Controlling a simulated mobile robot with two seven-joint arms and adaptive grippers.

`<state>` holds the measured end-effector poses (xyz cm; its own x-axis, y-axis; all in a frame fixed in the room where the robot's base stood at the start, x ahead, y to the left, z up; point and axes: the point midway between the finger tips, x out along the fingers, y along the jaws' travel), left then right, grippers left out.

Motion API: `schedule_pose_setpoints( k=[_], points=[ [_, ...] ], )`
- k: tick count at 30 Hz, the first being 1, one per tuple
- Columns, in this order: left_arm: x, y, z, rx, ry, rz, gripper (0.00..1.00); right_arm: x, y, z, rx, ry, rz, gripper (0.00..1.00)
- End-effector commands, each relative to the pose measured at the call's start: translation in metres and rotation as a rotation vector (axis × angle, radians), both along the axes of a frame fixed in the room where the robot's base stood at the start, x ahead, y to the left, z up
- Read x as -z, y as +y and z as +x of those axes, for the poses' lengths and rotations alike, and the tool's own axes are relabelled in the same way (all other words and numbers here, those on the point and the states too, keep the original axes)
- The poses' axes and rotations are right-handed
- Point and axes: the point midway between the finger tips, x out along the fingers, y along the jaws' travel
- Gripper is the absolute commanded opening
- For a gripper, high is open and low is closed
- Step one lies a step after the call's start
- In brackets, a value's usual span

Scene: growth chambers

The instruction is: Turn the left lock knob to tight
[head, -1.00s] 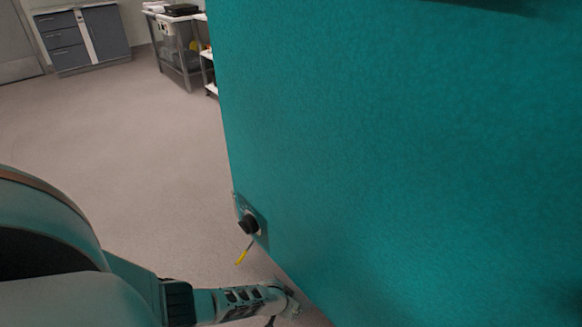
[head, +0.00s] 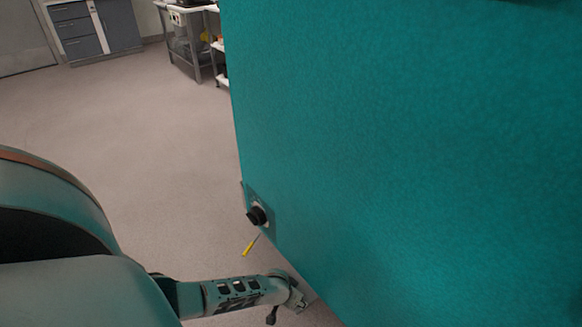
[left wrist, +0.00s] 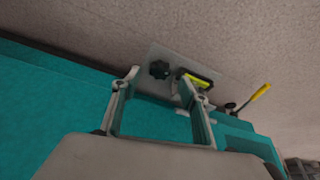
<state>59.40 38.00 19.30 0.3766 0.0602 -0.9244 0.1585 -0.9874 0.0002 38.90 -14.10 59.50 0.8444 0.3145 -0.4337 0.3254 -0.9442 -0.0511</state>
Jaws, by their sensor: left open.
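A dark lobed knob (left wrist: 159,69) sits on a pale metal plate (left wrist: 180,62) at the edge of the teal chamber in the left wrist view. My left gripper (left wrist: 161,82) is open, its two fingers pointing toward the plate, with the knob showing between and beyond the tips. I cannot tell whether either finger touches it. In the head view, a round black knob (head: 257,215) shows at the lower left edge of the teal panel (head: 400,150); I cannot tell if it is the same one. My left gripper (head: 292,298) is below it. My right gripper is not in view.
A yellow-framed black part (left wrist: 198,80) sits right beside the knob. A yellow-handled lever (left wrist: 260,92) sticks out farther right; it also shows in the head view (head: 249,246). Open floor (head: 170,150) lies left of the panel. Grey drawers (head: 80,35) and a bench stand far back.

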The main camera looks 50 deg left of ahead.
Motion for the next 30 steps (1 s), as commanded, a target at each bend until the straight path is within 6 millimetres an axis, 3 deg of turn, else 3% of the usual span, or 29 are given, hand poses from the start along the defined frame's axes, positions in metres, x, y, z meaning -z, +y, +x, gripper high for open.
schedule_pose_setpoints(
  k=[15, 30],
  points=[
    [-0.038, -0.003, -0.018, 0.000, 0.003, -0.001, 0.44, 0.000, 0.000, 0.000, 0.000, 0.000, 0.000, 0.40],
    [-0.043, -0.003, -0.020, 0.000, 0.003, 0.000, 0.44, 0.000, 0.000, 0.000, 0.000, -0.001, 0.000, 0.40]
  ],
)
